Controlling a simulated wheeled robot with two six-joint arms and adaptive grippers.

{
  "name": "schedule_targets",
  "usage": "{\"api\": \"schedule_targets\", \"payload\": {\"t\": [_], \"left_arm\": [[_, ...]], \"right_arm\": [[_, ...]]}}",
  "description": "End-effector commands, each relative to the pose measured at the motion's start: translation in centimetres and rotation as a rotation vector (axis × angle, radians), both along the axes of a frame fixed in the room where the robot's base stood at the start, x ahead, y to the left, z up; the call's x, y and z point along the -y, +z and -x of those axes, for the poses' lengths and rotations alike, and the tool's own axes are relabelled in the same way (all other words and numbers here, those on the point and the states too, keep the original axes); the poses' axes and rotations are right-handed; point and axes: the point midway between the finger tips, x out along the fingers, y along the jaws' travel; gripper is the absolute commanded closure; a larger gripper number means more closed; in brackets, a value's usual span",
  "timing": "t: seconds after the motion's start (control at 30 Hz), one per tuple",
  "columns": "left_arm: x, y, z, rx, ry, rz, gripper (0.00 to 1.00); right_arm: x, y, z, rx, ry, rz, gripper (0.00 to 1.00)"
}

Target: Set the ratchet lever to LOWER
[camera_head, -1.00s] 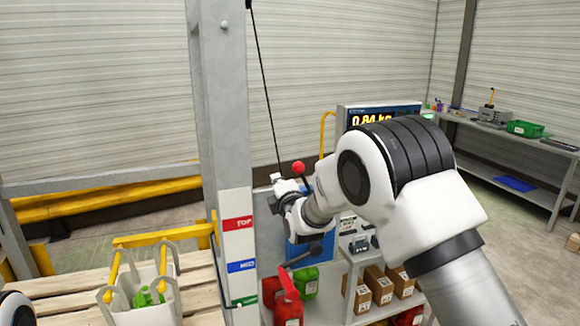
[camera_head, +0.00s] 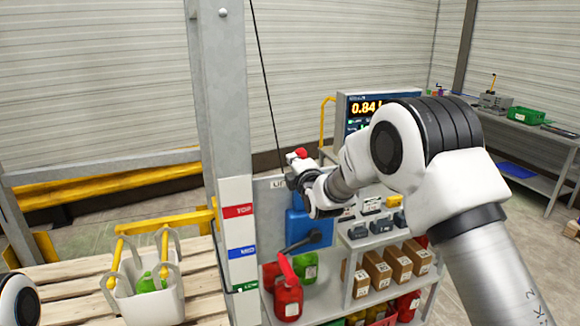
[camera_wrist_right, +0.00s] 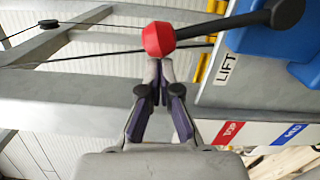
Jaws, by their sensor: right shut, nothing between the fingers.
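The ratchet lever's red knob (camera_head: 297,154) shows in the head view just above and behind my right gripper (camera_head: 293,161). In the right wrist view the knob (camera_wrist_right: 158,39) lies at the fingertips of the gripper (camera_wrist_right: 160,66), which is shut and empty. Whether they touch I cannot tell. The dark lever arm (camera_wrist_right: 225,25) runs from the knob to the blue ratchet housing (camera_wrist_right: 262,38), beside a LIFT label (camera_wrist_right: 226,69). The housing (camera_head: 296,226) is partly covered by my right arm in the head view. No LOWER label is readable. My left gripper is out of view.
A grey post (camera_head: 227,110) with TOP and MID labels stands left of the lever. A thin cable (camera_head: 263,80) runs down near my gripper. A white bin (camera_head: 150,302) sits on a pallet at lower left. Below are shelves with cans and boxes (camera_head: 378,268).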

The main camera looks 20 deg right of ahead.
Motion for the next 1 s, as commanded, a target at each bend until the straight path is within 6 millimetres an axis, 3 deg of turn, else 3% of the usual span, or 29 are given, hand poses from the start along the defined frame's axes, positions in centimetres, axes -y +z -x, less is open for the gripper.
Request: {"api": "schedule_targets", "payload": {"t": [0.7, 1.0], "left_arm": [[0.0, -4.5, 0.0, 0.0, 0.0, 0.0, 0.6], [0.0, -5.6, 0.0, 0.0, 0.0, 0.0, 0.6]], "right_arm": [[7.2, 1.9, -0.2, -0.018, -0.001, -0.598, 1.0], [9.3, 1.9, -0.3, -0.022, -0.001, -0.699, 1.0]]}}
